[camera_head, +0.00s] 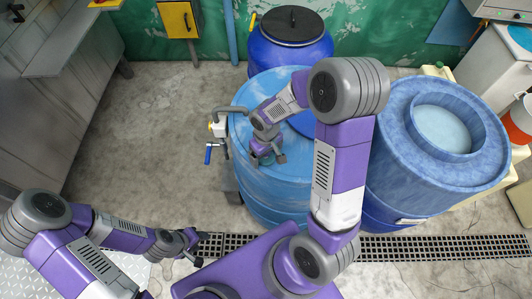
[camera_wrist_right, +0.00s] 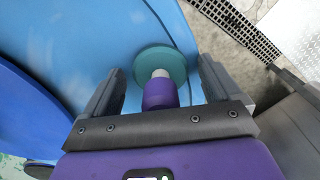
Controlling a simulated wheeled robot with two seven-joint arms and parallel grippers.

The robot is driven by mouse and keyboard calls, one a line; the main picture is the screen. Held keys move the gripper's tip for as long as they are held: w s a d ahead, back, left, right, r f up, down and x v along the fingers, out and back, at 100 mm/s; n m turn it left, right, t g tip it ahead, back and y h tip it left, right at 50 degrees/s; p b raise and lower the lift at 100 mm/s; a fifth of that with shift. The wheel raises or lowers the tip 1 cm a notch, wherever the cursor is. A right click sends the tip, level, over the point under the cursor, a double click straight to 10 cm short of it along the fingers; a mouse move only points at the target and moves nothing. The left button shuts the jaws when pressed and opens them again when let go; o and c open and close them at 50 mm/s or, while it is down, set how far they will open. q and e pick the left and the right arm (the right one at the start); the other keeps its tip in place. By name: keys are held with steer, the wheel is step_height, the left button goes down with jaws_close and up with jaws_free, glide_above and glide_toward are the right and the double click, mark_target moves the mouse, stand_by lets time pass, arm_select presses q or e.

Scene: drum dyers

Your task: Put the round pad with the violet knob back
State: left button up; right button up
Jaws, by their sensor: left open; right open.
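The round pad (camera_wrist_right: 160,60) is a teal disc with a short white stem and a violet knob (camera_wrist_right: 160,94). It shows in the right wrist view against the light blue drum (camera_head: 270,193). My right gripper (camera_head: 268,161) is over the near left part of that drum's top. Its fingers are open, one on each side of the knob, with visible gaps. The gripper and arm mostly hide the pad in the head view. My left gripper (camera_head: 202,248) is open and empty, low over the floor near the drain grate.
A second blue drum (camera_head: 397,180) with a round open neck stands at right. A dark-lidded drum (camera_head: 289,50) stands behind. A tap with a blue handle (camera_head: 208,153) sticks out left of the light blue drum. The floor (camera_head: 140,130) at left is clear.

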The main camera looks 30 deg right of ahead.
steer(key=shift+r, duration=0.15)
steer(key=shift+w+r+p, duration=0.1)
steer(key=shift+r+p, duration=0.2)
steer(key=shift+r, duration=0.05)
step_height(320, 180, up, 11)
steer(key=shift+r+p, duration=0.2)
steer(key=shift+p, duration=0.95)
